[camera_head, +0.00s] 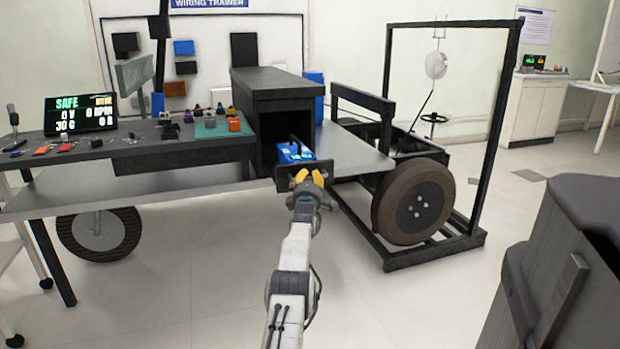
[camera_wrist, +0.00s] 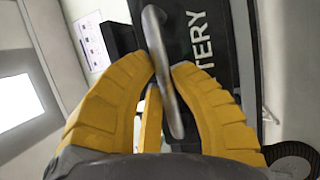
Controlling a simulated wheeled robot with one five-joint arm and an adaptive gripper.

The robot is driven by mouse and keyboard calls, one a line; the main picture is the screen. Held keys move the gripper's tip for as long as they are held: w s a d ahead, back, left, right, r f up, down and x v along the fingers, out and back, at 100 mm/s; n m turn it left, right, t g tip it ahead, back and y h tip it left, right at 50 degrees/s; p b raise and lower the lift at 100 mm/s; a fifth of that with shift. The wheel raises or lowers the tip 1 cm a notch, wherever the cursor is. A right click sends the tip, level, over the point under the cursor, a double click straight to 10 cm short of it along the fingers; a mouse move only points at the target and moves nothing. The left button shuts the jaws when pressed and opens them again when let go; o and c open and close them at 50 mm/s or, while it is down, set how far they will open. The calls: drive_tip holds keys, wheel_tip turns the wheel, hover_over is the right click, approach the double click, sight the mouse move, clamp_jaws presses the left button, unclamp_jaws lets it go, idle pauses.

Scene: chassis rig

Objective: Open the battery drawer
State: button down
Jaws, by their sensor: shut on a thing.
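The battery drawer (camera_head: 303,172) is pulled partway out of its dark housing (camera_head: 280,95) in the head view, and a blue battery (camera_head: 293,152) shows inside it. In the wrist view the dark drawer front (camera_wrist: 200,60) carries white lettering ending in "TERY". A grey metal bar handle (camera_wrist: 160,60) stands out from that front. My gripper (camera_head: 309,177) is at the drawer front. Its yellow fingers (camera_wrist: 165,80) are closed around the handle in the wrist view. The handle is mostly hidden by the fingers in the head view.
A black frame with a wheel (camera_head: 420,200) stands right of the drawer. A dark cabinet (camera_head: 570,260) is at the near right. The floor before the bench is clear.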

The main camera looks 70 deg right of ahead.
drive_tip(key=shift+s+a, duration=0.1)
drive_tip(key=shift+a, duration=0.25)
drive_tip(key=c, duration=1.1)
unclamp_jaws()
drive_tip(key=shift+s+a, duration=0.1)
drive_tip(key=shift+s, duration=0.05)
drive_tip(key=shift+v, duration=5.85)
